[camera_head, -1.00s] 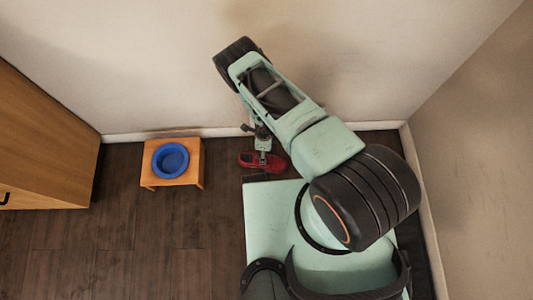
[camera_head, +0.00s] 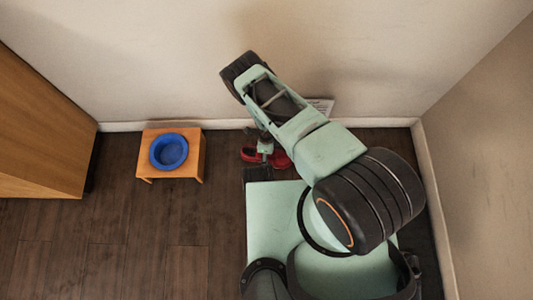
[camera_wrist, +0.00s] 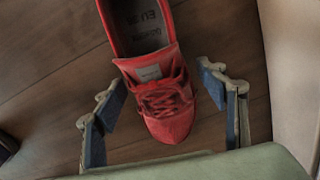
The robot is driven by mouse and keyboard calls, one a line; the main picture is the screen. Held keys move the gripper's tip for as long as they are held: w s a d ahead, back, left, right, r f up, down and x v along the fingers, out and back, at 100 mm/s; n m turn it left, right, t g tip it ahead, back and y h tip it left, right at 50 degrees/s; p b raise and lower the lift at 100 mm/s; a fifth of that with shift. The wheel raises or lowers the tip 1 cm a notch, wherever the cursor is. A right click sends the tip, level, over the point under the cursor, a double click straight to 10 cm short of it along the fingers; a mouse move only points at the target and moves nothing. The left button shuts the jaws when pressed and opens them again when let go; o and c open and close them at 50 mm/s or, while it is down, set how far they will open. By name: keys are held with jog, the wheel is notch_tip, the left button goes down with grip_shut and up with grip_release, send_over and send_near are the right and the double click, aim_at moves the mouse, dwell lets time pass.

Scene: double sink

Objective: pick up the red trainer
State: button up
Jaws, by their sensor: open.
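The red trainer (camera_wrist: 152,75) lies on the dark wood floor, its laced toe pointing toward my gripper's palm in the wrist view. In the head view the trainer (camera_head: 280,158) shows as red parts on both sides of my gripper (camera_head: 264,150), which hides its middle. My gripper (camera_wrist: 162,80) is open, with one finger on each side of the trainer's front half. Gaps of floor show between the fingers and the shoe. The heel runs out of the wrist view at the top.
A small wooden stand (camera_head: 190,168) with a blue bowl (camera_head: 169,151) stands left of the trainer. A wooden cabinet (camera_head: 40,130) is at far left. The pale back wall (camera_head: 150,60) is close behind the trainer. Floor is clear at lower left.

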jog(key=shift+c, duration=0.3)
jog(key=c, duration=1.4)
jog(key=shift+r, duration=0.1)
